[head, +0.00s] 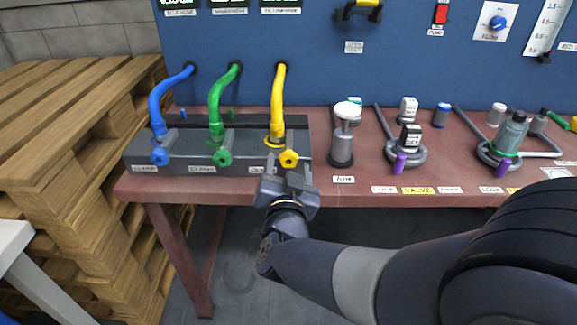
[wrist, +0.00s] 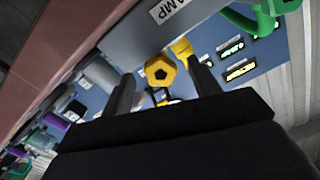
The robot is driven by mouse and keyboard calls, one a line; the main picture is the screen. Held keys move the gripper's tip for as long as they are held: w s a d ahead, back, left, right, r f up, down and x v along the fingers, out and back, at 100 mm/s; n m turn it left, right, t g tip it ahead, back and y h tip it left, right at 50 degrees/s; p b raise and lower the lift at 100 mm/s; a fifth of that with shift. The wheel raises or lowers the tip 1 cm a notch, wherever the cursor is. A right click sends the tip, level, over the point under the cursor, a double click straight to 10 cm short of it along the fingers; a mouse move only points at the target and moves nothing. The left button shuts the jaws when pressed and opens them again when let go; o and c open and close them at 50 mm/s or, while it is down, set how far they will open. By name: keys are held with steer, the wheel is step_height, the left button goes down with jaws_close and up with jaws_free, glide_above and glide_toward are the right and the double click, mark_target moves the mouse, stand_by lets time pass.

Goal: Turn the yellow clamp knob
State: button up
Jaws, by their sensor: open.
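The yellow clamp knob (head: 289,158) sits on the front of the grey clamp block (head: 180,180), at its right end, below the yellow hose (head: 278,95). My gripper (head: 287,180) is open and empty, just below and in front of the knob in the head view. It also shows in the wrist view (wrist: 164,78), fingers apart. I cannot tell whether a finger touches the knob.
A green knob (head: 223,158) and a blue knob (head: 160,157) sit left on the same block. A white-topped pump (head: 343,140) stands right of the block on the red-brown bench (head: 240,190). Wooden pallets (head: 70,120) are stacked at the left.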

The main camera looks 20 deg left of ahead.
steer(key=shift+w+a, duration=0.15)
steer(key=shift+w, duration=0.55)
steer(key=shift+c, duration=0.5)
steer(key=c, duration=0.9)
